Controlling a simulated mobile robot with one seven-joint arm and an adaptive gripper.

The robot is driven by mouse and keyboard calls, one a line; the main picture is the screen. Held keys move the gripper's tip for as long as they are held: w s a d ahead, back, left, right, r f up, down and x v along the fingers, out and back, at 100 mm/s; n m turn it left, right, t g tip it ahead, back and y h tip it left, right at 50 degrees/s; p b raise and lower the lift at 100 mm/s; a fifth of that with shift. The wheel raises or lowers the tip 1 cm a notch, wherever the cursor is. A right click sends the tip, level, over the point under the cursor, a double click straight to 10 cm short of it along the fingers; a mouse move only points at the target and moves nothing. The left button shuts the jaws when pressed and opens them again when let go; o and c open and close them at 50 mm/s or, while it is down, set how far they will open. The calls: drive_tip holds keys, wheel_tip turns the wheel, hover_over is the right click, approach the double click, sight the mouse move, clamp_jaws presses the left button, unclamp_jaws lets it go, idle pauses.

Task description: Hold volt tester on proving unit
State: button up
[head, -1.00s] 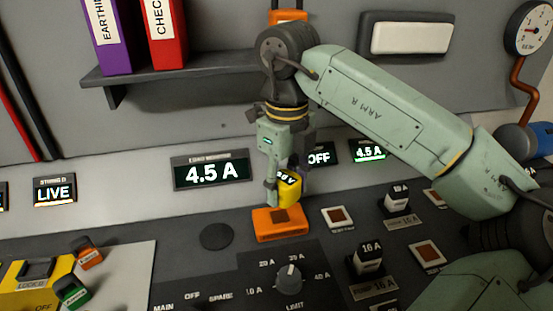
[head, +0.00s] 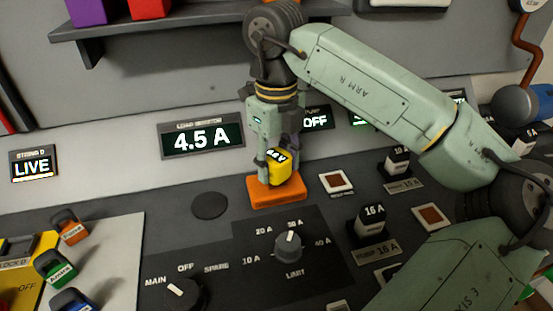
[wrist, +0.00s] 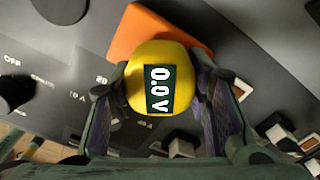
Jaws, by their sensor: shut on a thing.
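The volt tester (head: 278,170) is a yellow rounded body with a dark display. My gripper (head: 274,172) is shut on it, one finger on each side. In the wrist view the volt tester (wrist: 160,82) fills the middle between my fingers and reads 0.0 V. The proving unit (head: 277,194) is an orange block on the dark panel. The tester is upright directly over it, its lower end at the block's top. I cannot tell whether they touch. In the wrist view the proving unit (wrist: 140,35) is partly hidden behind the tester.
A LIMIT knob (head: 289,246) stands in front of the proving unit, with a black disc (head: 210,206) to its left. Fuse blocks, including a 16 A one (head: 371,221), stand to the right. A 4.5 A display (head: 202,139) is behind. Coloured padlocks (head: 68,228) lie at left.

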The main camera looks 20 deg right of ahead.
drive_tip(key=shift+f+b, duration=0.55)
drive_tip(key=shift+b, duration=0.05)
idle(2.2)
drive_tip(key=shift+r, duration=0.1)
drive_tip(key=shift+r+p, duration=2.3)
drive_tip(key=shift+r, duration=1.2)
